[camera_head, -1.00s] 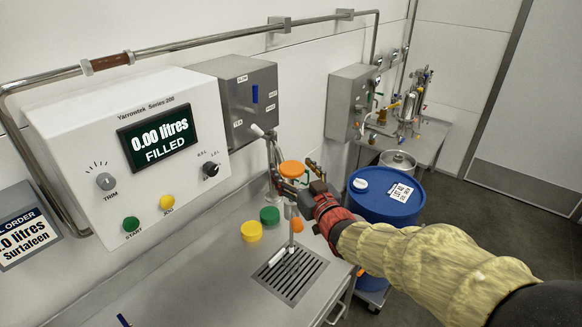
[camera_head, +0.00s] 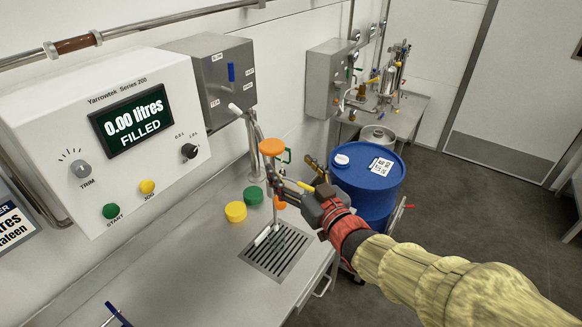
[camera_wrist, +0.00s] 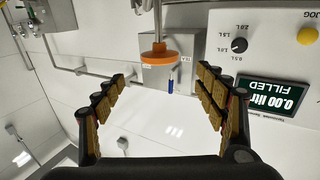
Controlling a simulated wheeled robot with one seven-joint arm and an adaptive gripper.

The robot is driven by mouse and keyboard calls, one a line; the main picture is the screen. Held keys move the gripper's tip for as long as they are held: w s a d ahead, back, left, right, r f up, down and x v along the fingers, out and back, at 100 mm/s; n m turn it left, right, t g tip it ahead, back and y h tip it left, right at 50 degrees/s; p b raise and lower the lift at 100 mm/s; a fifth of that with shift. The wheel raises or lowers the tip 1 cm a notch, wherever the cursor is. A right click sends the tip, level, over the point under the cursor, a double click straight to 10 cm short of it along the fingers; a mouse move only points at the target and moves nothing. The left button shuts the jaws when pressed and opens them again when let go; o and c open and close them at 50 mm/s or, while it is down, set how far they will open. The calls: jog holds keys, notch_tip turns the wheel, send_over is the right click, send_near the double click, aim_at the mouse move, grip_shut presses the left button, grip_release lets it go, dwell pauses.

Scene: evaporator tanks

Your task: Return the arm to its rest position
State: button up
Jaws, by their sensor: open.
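My gripper (camera_head: 300,178) is at the end of my arm, above the steel bench beside the filling spout. In the wrist view my gripper (camera_wrist: 163,100) has its two fingers wide apart with nothing between them. An orange cap or disc (camera_head: 271,147) sits on the spout pipe just left of the fingers in the head view. It also shows in the wrist view (camera_wrist: 160,55), beyond the fingers. I cannot tell from the pictures whether a finger touches it. My arm reaches in from the lower right in a quilted yellow sleeve.
The steel bench (camera_head: 205,275) holds a drain grate (camera_head: 275,262), a yellow cap (camera_head: 236,211) and a green cap (camera_head: 254,195). A blue drum (camera_head: 368,185) stands close behind my wrist. The filler panel (camera_head: 85,190) reads "0.00 litres FILLED". Open floor (camera_head: 480,215) lies at the right.

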jog(key=d+f+m+g+h, duration=0.1)
jog(key=d+f+g+h, duration=0.3)
jog(key=f, duration=0.6)
jog(key=s+d+f+m+g+h, duration=0.1)
jog(key=s+d+f+g+h, duration=0.25)
jog(key=s+d, duration=0.4)
jog(key=s+d+r+m+g, duration=0.1)
jog(key=s+d+m+g, duration=0.2)
jog(key=s, duration=1.2)
jog(key=v, duration=0.8)
jog(key=shift+s+r, duration=0.15)
jog(key=shift+s, duration=0.4)
jog(key=shift+a, duration=0.1)
